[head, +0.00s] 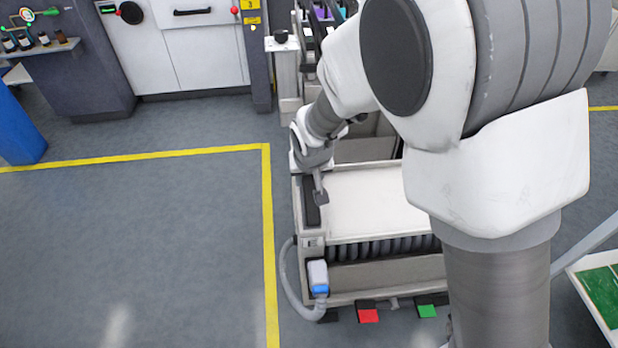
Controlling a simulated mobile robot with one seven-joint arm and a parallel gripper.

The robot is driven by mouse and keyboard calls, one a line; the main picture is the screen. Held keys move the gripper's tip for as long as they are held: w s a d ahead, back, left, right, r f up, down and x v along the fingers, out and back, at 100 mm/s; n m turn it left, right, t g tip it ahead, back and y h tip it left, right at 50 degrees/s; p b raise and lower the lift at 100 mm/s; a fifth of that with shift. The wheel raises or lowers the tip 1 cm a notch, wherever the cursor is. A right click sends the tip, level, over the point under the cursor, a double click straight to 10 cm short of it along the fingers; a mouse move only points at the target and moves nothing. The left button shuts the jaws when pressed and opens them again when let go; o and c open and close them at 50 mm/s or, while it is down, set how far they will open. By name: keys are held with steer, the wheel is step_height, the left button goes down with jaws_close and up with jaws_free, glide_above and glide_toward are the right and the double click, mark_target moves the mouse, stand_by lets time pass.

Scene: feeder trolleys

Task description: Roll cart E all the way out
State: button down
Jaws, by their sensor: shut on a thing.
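A beige feeder trolley with a white top (365,200) stands at the middle of the view; I take it as cart E, though I can read no letter on it. My gripper (320,197) reaches down to the dark grip at the left end of its top and is shut on it. The exact contact is small and partly hidden by the fingers. My arm covers the trolley's right side and part of the area behind it.
A grey hose (288,285) loops beside the trolley to a blue-and-white plug (318,277) on its front. A red pedal (368,315) and a green pedal (427,311) sit low at the front. A yellow floor line (268,230) runs along the left, with bare floor beyond.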

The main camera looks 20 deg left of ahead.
steer(key=shift+w+a, duration=0.1)
steer(key=shift+c, duration=2.4)
jaws_free()
steer(key=p+v, duration=0.4)
steer(key=v, duration=1.3)
steer(key=shift+r, duration=0.15)
